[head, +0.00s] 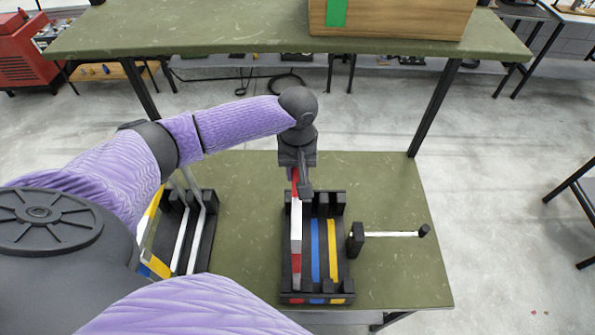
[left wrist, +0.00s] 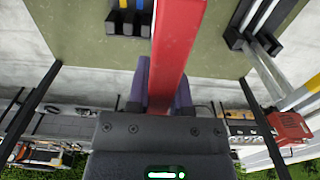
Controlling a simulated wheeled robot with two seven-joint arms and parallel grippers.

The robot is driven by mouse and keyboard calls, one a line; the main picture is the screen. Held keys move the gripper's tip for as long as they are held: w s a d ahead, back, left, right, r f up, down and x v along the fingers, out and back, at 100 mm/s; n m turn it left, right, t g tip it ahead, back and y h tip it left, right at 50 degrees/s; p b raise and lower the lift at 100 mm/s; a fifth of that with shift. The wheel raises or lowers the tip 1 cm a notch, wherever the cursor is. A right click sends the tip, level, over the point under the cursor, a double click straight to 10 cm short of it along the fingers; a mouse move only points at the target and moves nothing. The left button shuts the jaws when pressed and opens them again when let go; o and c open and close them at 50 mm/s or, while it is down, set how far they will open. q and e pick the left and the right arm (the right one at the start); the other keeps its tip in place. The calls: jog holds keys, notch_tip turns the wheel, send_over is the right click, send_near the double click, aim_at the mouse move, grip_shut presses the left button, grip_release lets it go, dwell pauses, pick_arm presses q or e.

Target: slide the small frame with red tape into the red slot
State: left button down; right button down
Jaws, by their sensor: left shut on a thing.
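My left gripper (head: 299,184) is shut on the small frame with red tape (head: 296,225), at the frame's far end. The frame shows as a narrow white bar with red parts, lined up over the left lane of the black slotted rack (head: 348,270). In the left wrist view its red taped face (left wrist: 176,40) runs up between my finger pads. The rack has red, blue (head: 315,250) and yellow (head: 333,250) lanes; the red slot, at left, is mostly hidden by the frame. I cannot tell how deep the frame sits. My right gripper is not in view.
A second black rack (head: 207,235) at left holds white frames, with yellow and blue tape beside it. The green table (head: 395,285) is bare at right. A raised shelf (head: 200,35) carries a wooden box (head: 400,18).

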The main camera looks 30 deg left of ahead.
pick_arm(q)
notch_tip(320, 180, down, 8)
jog(key=b, duration=0.6)
jog(key=shift+f, duration=0.35)
dwell(0.3)
jog(key=shift+c, duration=2.2)
grip_release()
